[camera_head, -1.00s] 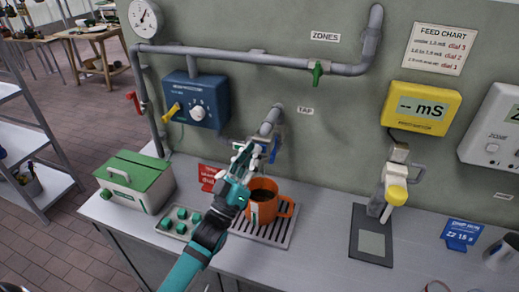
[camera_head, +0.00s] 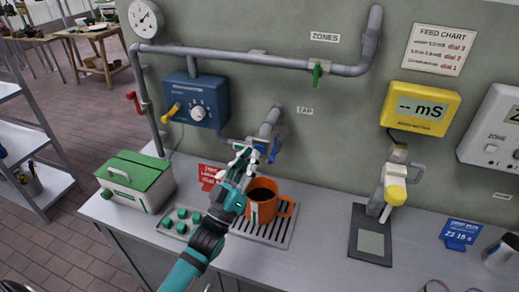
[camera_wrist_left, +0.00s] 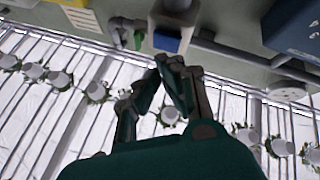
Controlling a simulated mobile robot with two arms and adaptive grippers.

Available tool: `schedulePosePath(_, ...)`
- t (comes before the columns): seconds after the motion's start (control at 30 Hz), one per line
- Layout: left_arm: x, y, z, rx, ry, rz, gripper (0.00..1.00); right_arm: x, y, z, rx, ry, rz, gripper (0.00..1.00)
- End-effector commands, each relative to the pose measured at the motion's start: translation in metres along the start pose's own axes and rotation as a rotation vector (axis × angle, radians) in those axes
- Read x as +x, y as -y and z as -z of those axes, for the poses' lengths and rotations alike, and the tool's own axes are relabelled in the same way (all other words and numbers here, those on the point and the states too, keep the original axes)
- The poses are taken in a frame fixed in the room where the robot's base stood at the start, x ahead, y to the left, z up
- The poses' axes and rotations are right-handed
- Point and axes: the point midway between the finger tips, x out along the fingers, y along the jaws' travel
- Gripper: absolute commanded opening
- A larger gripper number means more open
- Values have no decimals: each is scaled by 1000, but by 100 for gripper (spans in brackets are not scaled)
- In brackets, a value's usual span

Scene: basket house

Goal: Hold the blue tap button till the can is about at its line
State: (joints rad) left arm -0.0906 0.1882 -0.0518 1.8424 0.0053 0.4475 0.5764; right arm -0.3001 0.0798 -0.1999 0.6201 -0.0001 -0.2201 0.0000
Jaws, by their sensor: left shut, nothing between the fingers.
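The tap (camera_head: 270,128) sticks out from the wall, with a blue part at its mouth (camera_head: 273,151). In the left wrist view the blue button (camera_wrist_left: 167,42) is a square on the tap's pale block. My left gripper (camera_head: 243,156) is shut and empty, just left of the tap mouth and above the can. In the wrist view its fingertips (camera_wrist_left: 171,62) are close below the button; I cannot tell whether they touch it. The orange can (camera_head: 264,208) stands upright on the drain grate, dark inside, with a pale strip on its front. Its line and exact level are too small to read.
A green-lidded box (camera_head: 137,180) and a tray of green pieces (camera_head: 180,222) are on the left of the counter. A red sign (camera_head: 209,175) stands behind the gripper. A yellow mS meter (camera_head: 421,108) and its probe (camera_head: 392,185) are to the right. Bare counter lies between can and probe.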

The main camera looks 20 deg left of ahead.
Motion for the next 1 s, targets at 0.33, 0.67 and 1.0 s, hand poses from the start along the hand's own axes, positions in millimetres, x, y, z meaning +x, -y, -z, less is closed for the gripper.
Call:
schedulePosePath(0.33,-24,-13,13,-1,2,1,0,-11,0,1,0,0,0,0)
schedulePosePath(0.67,-40,-21,22,0,0,0,0,-15,0,1,0,0,0,0)
schedulePosePath(1.0,-40,-21,21,0,0,0,0,-15,0,1,0,0,0,0)
